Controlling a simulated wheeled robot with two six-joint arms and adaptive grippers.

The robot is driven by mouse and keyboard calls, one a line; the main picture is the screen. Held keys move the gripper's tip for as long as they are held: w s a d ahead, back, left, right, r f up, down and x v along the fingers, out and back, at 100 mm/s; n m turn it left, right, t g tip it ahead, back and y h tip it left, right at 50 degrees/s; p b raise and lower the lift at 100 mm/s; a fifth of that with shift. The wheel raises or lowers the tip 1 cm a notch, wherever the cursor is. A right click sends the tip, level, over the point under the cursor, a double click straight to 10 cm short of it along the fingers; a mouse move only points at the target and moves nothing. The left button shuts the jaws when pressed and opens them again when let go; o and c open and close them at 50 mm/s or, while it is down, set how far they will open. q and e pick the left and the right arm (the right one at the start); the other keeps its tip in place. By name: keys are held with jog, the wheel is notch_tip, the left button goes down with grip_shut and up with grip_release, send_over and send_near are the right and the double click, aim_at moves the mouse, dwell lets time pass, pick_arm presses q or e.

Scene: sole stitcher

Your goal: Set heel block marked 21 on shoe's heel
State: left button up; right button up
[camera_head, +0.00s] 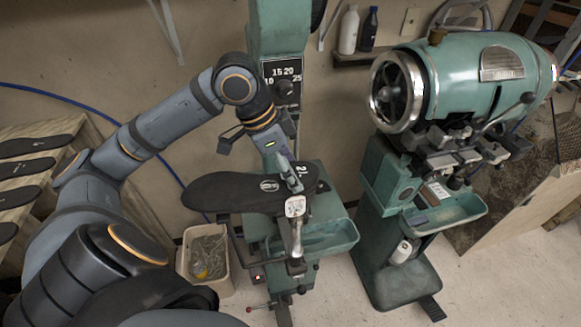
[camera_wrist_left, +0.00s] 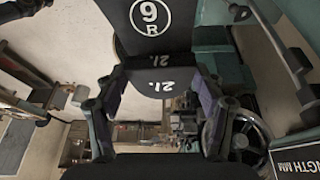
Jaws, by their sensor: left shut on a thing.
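The black sole of the shoe (camera_head: 232,192) lies on a machine stand in the middle of the head view, its heel end to the right. The wrist view shows its face (camera_wrist_left: 157,30) with a white circled 9 R. The black heel block marked 21 (camera_head: 308,174) is at the heel end. It also shows between the fingers in the wrist view (camera_wrist_left: 150,84). My left gripper (camera_head: 288,178) is shut on it from above. Whether the block touches the heel is hidden. My right gripper is not in view.
A second green machine (camera_head: 470,85) stands at the right. A bin (camera_head: 206,262) is on the floor. Several soles lie on a wooden rack (camera_head: 62,150) at the left.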

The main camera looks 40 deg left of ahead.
pick_arm(q)
jog(key=o, duration=1.3)
